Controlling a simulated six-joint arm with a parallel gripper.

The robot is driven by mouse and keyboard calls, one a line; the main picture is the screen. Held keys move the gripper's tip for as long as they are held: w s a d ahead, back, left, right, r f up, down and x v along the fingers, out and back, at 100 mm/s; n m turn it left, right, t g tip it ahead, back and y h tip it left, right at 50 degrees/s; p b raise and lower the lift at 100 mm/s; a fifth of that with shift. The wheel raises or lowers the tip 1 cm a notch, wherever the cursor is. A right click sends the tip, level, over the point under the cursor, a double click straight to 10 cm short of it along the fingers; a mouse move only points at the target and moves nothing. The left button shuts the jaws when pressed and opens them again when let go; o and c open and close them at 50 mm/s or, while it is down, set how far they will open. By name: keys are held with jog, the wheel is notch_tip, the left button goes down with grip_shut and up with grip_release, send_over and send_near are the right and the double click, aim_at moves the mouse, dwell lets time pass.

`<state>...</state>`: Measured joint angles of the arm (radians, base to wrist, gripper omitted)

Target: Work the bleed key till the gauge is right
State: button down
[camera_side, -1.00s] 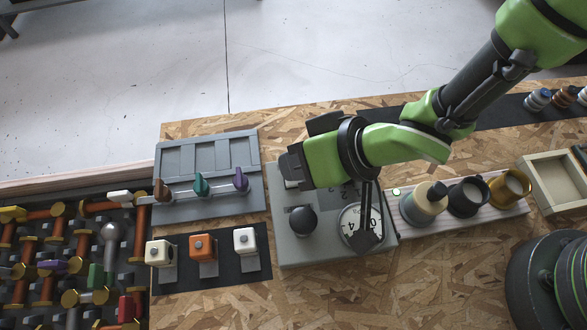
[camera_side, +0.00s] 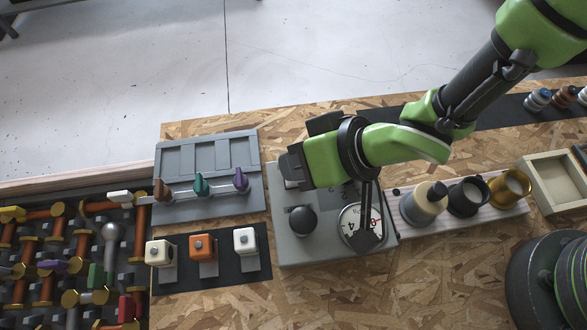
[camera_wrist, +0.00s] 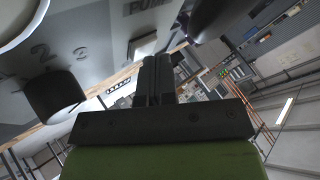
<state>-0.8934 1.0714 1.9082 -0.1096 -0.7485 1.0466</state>
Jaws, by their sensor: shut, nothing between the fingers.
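The gauge (camera_side: 352,222) is a round white dial on the grey box (camera_side: 290,250); a dark post and foot cover part of its face, so I cannot read it. A black round knob (camera_side: 303,221) stands to its left. My gripper (camera_side: 291,172) is over the back left of the box. In the wrist view its fingers (camera_wrist: 158,68) are shut and empty beside a pale key (camera_wrist: 142,45) near the lettering PUMP. A dark knob (camera_wrist: 55,96) with numerals is at left there. I cannot tell which key is the bleed key, or whether the fingers touch one.
A grey rack (camera_side: 205,150) with coloured handles and a dark strip with white and orange blocks (camera_side: 203,248) stand left of the box. A pale board with several containers (camera_side: 424,204) is at right.

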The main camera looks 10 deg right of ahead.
dwell(0.8)
jog(key=shift+r, duration=0.85)
jog(key=shift+r, duration=2.5)
